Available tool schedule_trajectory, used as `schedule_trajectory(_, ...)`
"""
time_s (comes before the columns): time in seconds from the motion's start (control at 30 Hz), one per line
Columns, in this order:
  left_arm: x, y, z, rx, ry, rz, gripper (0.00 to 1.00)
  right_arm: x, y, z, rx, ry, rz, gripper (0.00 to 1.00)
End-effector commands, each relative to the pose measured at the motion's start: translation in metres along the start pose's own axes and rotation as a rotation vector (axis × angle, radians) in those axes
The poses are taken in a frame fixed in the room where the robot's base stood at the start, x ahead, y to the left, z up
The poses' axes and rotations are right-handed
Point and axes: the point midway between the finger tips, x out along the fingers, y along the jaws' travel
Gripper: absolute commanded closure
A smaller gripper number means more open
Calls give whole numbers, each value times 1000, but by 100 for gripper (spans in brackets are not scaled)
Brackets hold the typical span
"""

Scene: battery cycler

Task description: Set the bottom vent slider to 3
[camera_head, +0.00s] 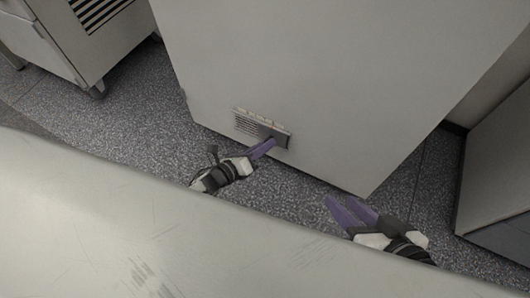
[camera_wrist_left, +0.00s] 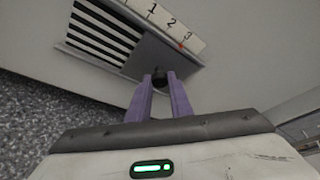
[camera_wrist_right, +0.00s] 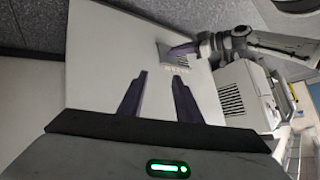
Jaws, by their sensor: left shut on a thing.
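The bottom vent slider (camera_head: 278,134) is a grey plate at the right end of a slotted vent low on a pale cabinet. In the left wrist view the slider plate (camera_wrist_left: 170,62) covers the right part of the vent, with dark slots open on its left. A scale above (camera_wrist_left: 174,22) reads 1, 2, 3, and a small red mark sits just below the 3. My left gripper (camera_head: 270,145) is shut on the slider's dark knob (camera_wrist_left: 160,80), its purple fingers hiding part of it. My right gripper (camera_head: 341,203) is open and empty, in front of the cabinet's lower right.
The pale cabinet (camera_head: 330,70) fills the middle of the head view. Speckled grey floor (camera_head: 110,125) lies around its foot. Another cabinet (camera_head: 75,35) stands at the far left, and a grey one (camera_head: 500,170) at the right.

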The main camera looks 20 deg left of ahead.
Motion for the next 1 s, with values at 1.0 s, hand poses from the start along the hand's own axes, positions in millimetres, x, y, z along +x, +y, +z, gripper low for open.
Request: schedule_trajectory(1.0, -35, -5, 0, -6, 2, 0, 62, -2, 8, 0, -22, -46, 37, 69)
